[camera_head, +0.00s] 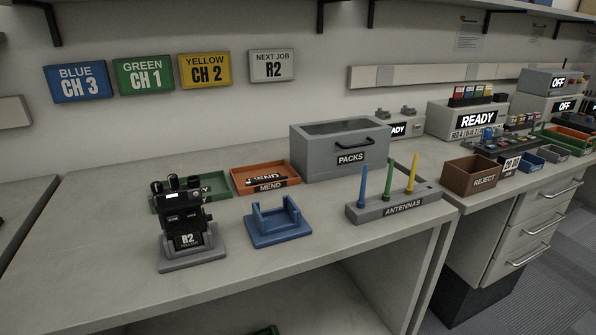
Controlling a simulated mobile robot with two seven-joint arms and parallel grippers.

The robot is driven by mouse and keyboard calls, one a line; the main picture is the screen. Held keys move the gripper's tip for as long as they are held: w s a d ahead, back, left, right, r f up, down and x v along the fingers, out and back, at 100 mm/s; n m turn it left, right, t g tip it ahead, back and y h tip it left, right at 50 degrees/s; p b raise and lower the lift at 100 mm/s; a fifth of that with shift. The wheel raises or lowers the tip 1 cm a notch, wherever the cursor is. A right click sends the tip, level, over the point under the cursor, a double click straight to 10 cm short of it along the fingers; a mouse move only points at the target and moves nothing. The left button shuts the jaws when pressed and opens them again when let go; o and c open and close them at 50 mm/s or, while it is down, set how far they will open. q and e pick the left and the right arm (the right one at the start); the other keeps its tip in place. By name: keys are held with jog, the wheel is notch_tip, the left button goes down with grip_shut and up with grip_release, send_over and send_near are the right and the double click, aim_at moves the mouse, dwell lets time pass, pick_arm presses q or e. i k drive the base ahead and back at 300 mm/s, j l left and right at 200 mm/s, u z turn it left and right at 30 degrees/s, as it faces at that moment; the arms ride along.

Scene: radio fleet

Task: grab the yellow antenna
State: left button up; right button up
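The yellow antenna (412,173) stands upright in the grey rack labelled ANTENNAS (385,211), at the rack's right end. A green antenna (388,179) and a blue antenna (363,186) stand upright to its left in the same rack. The rack sits near the front right of the workbench. Neither of my grippers shows in the head view.
A radio marked R2 (183,222) stands in a grey cradle, with an empty blue cradle (277,222) to its right. Behind are a green tray (214,186), an orange MEND tray (264,178) and a grey PACKS box (340,151). A brown REJECT bin (474,176) stands right of the rack.

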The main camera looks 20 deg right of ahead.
aim_at(409, 190)
jog(key=z, duration=1.3)
jog(key=i+l+u, duration=1.25)
jog(key=l, duration=0.2)
